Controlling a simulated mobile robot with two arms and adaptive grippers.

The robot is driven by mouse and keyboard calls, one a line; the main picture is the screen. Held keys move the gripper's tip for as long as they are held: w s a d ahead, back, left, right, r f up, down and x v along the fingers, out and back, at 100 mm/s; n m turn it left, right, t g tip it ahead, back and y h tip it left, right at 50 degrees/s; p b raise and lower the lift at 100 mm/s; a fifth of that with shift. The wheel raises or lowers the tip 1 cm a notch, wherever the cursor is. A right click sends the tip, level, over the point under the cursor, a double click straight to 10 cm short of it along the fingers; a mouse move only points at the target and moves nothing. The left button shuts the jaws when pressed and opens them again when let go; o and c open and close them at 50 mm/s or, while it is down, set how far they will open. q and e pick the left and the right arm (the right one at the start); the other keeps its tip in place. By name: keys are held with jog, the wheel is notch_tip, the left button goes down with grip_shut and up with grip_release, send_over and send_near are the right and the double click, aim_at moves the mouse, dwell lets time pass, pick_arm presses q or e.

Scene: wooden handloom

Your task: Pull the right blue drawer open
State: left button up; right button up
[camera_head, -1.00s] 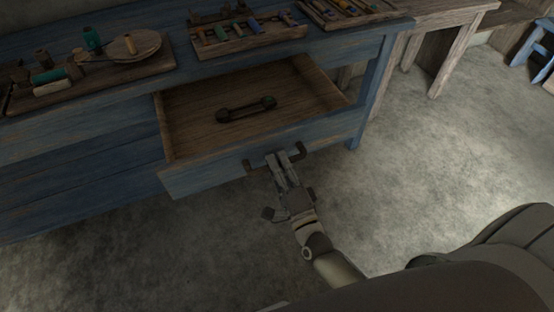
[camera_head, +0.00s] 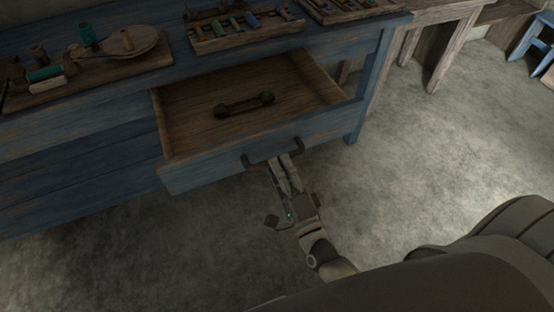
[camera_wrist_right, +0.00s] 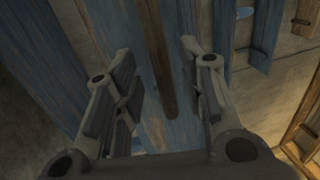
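The blue drawer (camera_head: 215,170) is pulled out of the blue wooden bench, and its inside shows in the head view. My left gripper is not in view.
A dark object with a bar shape (camera_head: 245,104) lies in the drawer. On the bench top are a board with spools (camera_head: 88,82), a tray of coloured pieces (camera_head: 245,40) and another tray (camera_head: 355,14). The floor (camera_head: 430,150) to the right is clear.

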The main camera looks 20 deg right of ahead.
jog(key=s+f, duration=0.1)
jog(key=s, duration=0.8)
jog(key=shift+d+f, duration=0.15)
jog(key=shift+f, duration=0.25)
jog(key=shift+w, duration=0.1)
